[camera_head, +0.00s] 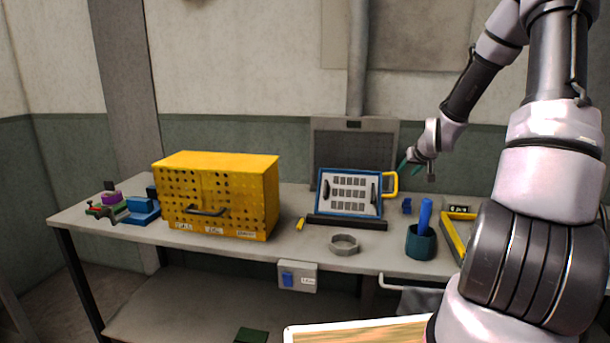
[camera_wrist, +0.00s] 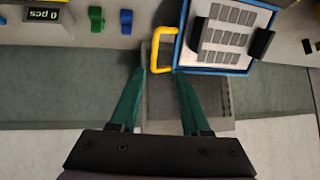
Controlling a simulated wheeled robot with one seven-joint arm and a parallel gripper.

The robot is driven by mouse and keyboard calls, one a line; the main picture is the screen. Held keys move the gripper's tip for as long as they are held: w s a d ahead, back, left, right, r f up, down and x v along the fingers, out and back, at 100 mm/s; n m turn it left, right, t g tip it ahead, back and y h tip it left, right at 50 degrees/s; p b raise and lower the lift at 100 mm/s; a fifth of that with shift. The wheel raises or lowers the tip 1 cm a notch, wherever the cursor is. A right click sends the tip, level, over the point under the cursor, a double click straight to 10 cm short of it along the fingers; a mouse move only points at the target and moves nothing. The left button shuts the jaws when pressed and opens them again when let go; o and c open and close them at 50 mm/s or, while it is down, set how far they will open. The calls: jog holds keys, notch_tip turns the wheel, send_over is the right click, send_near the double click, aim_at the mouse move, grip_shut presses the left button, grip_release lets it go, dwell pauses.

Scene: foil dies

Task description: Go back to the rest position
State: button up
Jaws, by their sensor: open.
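My gripper (camera_wrist: 160,80) is open and empty, with two green fingers spread apart in the wrist view. In the head view my gripper (camera_head: 408,165) is held above the back of the workbench, to the right of a blue-framed panel (camera_head: 349,191). This panel has rows of grey pieces, black handles and a yellow loop handle (camera_head: 391,183) on its right. In the wrist view the yellow handle (camera_wrist: 163,47) shows just beyond the fingertips, with the blue-framed panel (camera_wrist: 226,38) beside it. I cannot tell the exact gap between fingers and handle.
A yellow perforated drawer box (camera_head: 216,195) stands on the workbench (camera_head: 120,229) at left. A grey ring (camera_head: 344,244), a teal cup (camera_head: 420,243) with a blue handle in it, and a yellow frame (camera_head: 455,240) lie nearer. A grey mesh panel (camera_head: 350,142) stands behind. Blue and green parts sit far left.

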jog(key=s+a+r+g, duration=0.1)
jog(key=s+a+r, duration=0.4)
jog(key=s+r, duration=0.25)
jog(key=s+a+r+m, duration=0.1)
jog(key=s+a+r, duration=0.3)
jog(key=s+r, duration=0.35)
jog(key=s+a+r+g, duration=0.1)
jog(key=s+a+r, duration=0.45)
jog(key=s, duration=0.35)
jog(key=s+a+r+m+y, duration=0.1)
jog(key=s+a+r+y, duration=0.1)
jog(key=s, duration=0.8)
jog(key=shift+r+y, duration=0.3)
jog(key=shift+r, duration=0.15)
jog(key=shift+o, duration=0.2)
